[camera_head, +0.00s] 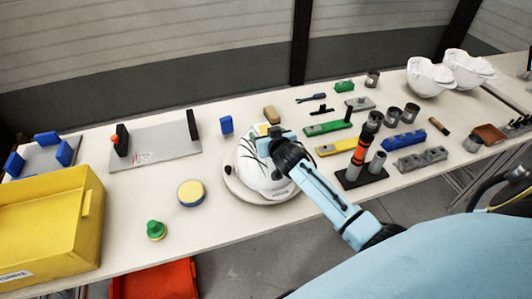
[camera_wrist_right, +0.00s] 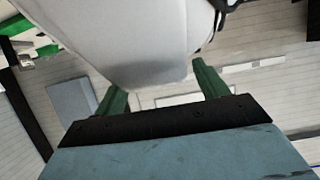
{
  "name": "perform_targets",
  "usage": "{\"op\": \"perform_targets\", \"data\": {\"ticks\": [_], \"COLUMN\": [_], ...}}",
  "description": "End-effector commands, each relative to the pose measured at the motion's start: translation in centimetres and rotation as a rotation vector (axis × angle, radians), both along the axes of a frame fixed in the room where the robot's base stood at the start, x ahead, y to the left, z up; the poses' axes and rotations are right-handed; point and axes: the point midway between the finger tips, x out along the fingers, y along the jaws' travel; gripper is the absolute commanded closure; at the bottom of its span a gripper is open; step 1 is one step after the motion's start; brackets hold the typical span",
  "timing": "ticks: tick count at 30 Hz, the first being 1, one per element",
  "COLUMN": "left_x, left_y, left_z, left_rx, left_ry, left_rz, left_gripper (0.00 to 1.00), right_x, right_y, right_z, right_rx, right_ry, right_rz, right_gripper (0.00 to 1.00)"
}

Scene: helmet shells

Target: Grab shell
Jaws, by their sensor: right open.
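A white helmet shell (camera_head: 262,172) rests on a round pale stand (camera_head: 235,190) near the middle of the table. My right gripper (camera_head: 268,142) is at the top of this shell and hides part of it. In the right wrist view the gripper's two green fingers (camera_wrist_right: 158,78) are apart, with the white shell's edge (camera_wrist_right: 140,45) between and ahead of them. I cannot tell whether the fingers touch it. Two more white shells, one nearer (camera_head: 428,78) and one farther (camera_head: 466,68), sit at the table's back right. My left gripper is not in view.
A yellow bin (camera_head: 45,225) stands at the left. A grey plate (camera_head: 155,147) with black uprights, a yellow disc (camera_head: 191,193) and a green knob (camera_head: 155,230) lie left of the shell. A black stand (camera_head: 360,175) with upright cylinders and several small parts are to the right.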

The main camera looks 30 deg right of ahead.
Motion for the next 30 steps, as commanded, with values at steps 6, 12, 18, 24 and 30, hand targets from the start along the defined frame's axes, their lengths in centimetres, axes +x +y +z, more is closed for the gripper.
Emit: {"op": "perform_targets", "data": {"ticks": [6, 12, 18, 24, 30], "left_x": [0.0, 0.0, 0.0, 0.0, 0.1], "left_y": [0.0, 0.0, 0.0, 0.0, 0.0], "left_z": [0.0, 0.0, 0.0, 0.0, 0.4], "left_rx": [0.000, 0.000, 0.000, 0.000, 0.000], "left_ry": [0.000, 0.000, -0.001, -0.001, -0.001], "left_rz": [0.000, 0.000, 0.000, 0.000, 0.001], "left_gripper": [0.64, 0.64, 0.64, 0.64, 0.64], "right_x": [0.0, -0.1, 0.0, 0.0, 0.0], "right_y": [0.0, 0.0, 0.0, 0.0, -0.1], "right_z": [0.0, 0.0, 0.1, 0.1, 2.5], "right_rx": [0.000, 0.000, 0.000, 0.000, -0.001], "right_ry": [0.000, 0.001, -0.001, -0.001, -0.006], "right_rz": [-0.001, -0.001, 0.000, 0.000, 0.000], "right_gripper": [0.53, 0.80, 1.00, 1.00, 1.00]}}
